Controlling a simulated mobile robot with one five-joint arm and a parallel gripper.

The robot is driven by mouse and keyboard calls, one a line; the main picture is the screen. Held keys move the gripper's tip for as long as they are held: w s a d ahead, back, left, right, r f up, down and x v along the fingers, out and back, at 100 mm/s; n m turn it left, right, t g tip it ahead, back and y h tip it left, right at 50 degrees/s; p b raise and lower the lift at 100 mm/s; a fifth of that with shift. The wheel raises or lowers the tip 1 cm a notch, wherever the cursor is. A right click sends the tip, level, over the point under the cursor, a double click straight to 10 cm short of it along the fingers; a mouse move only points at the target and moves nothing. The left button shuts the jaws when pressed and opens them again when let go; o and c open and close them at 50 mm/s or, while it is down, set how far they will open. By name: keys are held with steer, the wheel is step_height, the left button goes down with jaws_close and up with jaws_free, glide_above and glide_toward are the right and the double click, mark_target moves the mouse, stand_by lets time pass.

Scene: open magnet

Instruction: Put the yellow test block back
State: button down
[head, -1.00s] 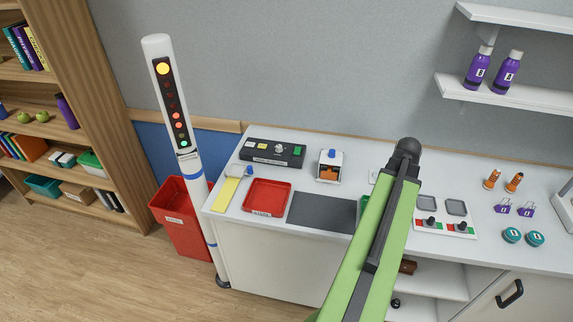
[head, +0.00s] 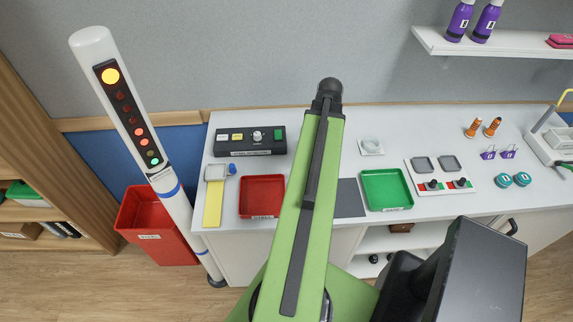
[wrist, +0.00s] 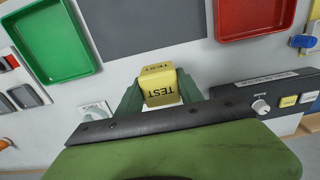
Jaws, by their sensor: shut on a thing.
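The yellow test block (wrist: 158,88) shows in the wrist view, with TEST printed on its faces. My gripper (wrist: 157,78) is shut on it, with a green finger on each side. A pale patch shows just below the block; I cannot tell whether the block touches it. In the head view my green arm hides the gripper and the block.
The dark button panel (head: 250,140), red tray (head: 262,211), grey mat (head: 349,212) and green tray (head: 387,207) lie on the white counter. A white ring fixture (head: 371,153) stands behind the mat. A signal post (head: 135,115) with lit lamps stands at left.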

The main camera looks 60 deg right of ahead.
steer(key=b, duration=0.7)
glide_above(289, 167)
step_height(289, 167, down, 7)
steer(key=shift+f, duration=0.1)
step_height(289, 167, down, 4)
steer(key=b, duration=0.4)
steer(key=shift+f, duration=0.15)
steer(key=shift+r, duration=0.25)
steer(key=shift+f, duration=0.25)
steer(key=c, duration=0.8)
jaws_free()
steer(key=shift+r, duration=0.1)
steer(key=shift+o, duration=0.2)
steer(key=shift+r, duration=0.1)
